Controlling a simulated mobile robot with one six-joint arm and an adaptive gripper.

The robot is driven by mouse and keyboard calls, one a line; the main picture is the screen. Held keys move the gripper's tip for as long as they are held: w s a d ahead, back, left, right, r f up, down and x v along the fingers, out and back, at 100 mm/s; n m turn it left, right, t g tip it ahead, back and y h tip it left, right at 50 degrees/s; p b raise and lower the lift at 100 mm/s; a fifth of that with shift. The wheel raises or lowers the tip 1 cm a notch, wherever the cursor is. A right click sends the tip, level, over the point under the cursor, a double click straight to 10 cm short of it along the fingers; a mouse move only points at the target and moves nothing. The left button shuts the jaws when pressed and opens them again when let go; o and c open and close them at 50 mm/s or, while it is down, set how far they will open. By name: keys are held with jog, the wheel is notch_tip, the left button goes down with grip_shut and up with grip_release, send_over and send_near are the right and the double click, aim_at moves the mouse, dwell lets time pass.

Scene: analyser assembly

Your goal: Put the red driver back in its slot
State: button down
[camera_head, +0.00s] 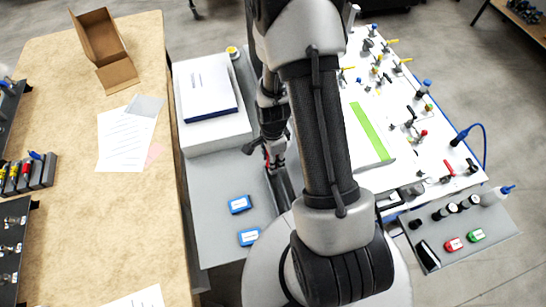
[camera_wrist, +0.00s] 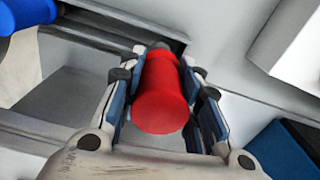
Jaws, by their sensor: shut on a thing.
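My gripper (camera_head: 272,165) is over the grey surface in the middle, partly behind my own arm in the head view. In the wrist view my gripper (camera_wrist: 165,92) is shut on the red driver (camera_wrist: 161,98), with one finger on each side of its round red handle. The handle's end faces the wrist camera, and the driver's tip is hidden. Only a sliver of red shows at the jaws in the head view. Below the driver in the wrist view is a grey rail-like structure (camera_wrist: 75,135). I cannot tell a slot for the driver in it.
A dark rack (camera_head: 42,178) with yellow and red handled tools stands on the wooden table (camera_head: 75,215) at left. Two blue boxes (camera_head: 240,204) lie on the grey surface near the gripper. A white box with a book (camera_head: 208,92) stands behind. A white panel with fittings is at right.

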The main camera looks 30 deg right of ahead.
jog(key=shift+f+b, duration=0.9)
dwell(0.7)
